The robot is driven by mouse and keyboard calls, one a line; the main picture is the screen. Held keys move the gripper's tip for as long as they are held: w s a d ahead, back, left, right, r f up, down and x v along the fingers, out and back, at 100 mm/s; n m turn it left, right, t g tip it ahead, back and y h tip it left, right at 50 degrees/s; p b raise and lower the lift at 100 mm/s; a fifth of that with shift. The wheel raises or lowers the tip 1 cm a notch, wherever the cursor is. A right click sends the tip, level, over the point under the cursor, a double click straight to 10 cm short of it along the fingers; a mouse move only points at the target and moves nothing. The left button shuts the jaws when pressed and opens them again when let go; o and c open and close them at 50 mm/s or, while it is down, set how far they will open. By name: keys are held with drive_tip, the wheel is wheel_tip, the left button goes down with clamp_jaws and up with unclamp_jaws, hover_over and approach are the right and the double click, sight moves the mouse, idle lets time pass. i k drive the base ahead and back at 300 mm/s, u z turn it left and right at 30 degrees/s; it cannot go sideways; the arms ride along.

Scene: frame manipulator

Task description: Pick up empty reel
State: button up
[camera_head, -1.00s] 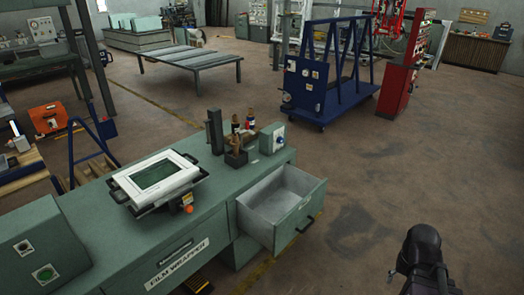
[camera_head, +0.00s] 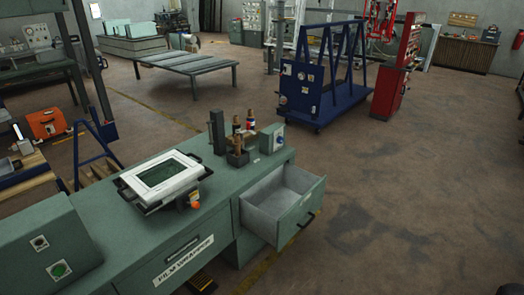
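I cannot make out a reel for certain in the head view. The green film wrapper bench (camera_head: 195,250) fills the lower left, with a labelled front. Upright brown pieces (camera_head: 240,143) stand near a dark post (camera_head: 217,132) at its far end; whether one is a reel, I cannot tell. The bench's drawer (camera_head: 301,213) is pulled open and looks empty inside. My gripper is out of view.
A white-framed screen (camera_head: 165,182) sits on the bench, and a green control box (camera_head: 50,245) stands at lower left. A blue frame cart (camera_head: 318,95) and a red cabinet (camera_head: 388,92) stand farther back. A low table (camera_head: 185,62) stands behind.

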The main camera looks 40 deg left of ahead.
sight(237, 142)
drive_tip(key=u, duration=0.1)
drive_tip(key=i, duration=1.4)
drive_tip(key=u, duration=0.4)
drive_tip(key=i, duration=0.75)
drive_tip(key=u, duration=0.55)
drive_tip(key=i, duration=0.65)
drive_tip(key=u, duration=1.05)
drive_tip(key=i, duration=0.85)
drive_tip(key=u, duration=0.45)
